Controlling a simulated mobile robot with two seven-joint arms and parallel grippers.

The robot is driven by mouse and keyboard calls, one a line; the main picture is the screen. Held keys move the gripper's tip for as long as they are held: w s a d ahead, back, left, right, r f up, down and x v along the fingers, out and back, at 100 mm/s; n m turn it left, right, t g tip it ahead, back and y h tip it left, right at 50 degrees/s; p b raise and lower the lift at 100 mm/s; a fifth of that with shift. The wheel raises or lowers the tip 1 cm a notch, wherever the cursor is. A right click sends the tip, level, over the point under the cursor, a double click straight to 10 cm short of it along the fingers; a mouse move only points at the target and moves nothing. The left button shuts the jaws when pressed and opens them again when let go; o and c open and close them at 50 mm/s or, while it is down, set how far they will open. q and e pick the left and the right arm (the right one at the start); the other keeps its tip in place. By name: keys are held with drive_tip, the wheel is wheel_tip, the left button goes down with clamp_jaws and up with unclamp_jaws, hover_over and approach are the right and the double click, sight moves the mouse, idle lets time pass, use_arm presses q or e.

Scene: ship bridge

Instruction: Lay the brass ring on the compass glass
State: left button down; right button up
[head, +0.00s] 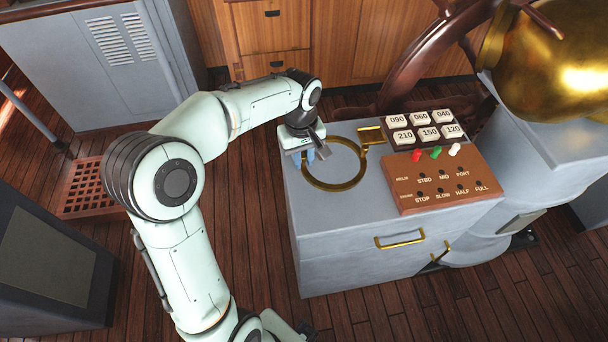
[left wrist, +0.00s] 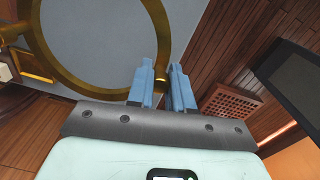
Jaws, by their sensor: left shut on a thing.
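The brass ring (head: 336,188) is a large flat hoop with a brass tab (head: 371,135) at its far right side. It is at the top of a grey cabinet (head: 310,218); I cannot tell whether it rests there or hangs just above. My left gripper (head: 309,156) is at the ring's left rim, its blue fingers pointing down. In the left wrist view the fingers (left wrist: 161,75) are close together with the rim of the ring (left wrist: 35,40) between them. The compass glass is not clearly visible. My right gripper is not in view.
A brown control panel (head: 432,196) with coloured knobs and a rack of numbered white blocks (head: 422,129) stand right of the ring. A large brass hood (head: 550,60) and a dark wooden wheel (head: 405,75) rise behind. A floor grating (head: 92,188) lies left.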

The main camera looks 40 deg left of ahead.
use_arm(q)
drive_tip(key=shift+f, duration=3.55)
drive_tip(key=shift+f+b, duration=0.15)
drive_tip(key=shift+b, duration=0.2)
drive_tip(key=c, duration=1)
unclamp_jaws()
